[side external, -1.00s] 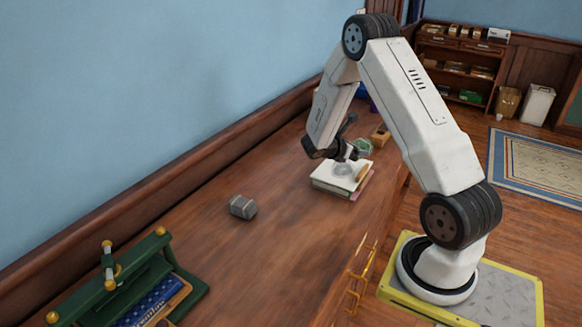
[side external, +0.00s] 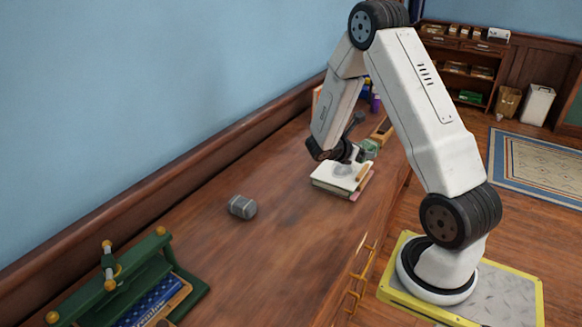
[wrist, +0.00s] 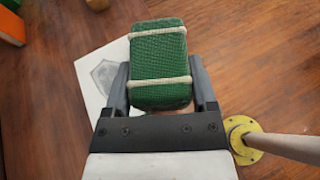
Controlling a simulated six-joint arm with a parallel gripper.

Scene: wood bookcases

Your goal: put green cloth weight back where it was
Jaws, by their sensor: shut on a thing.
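The green cloth weight (wrist: 158,70) is a padded green block with two pale cords around it. In the wrist view it sits between the two fingers of my gripper (wrist: 160,88), which is shut on it. In the side external view the weight (side external: 370,148) shows partly behind my gripper (side external: 352,155), at the far side of a stack of books (side external: 335,178). My arm hides part of it there. I cannot tell whether the weight touches anything below it.
A grey metal weight (side external: 242,207) lies alone mid-table. A green press (side external: 140,275) stands at the near left. A wooden object (side external: 382,130) lies behind the stack.

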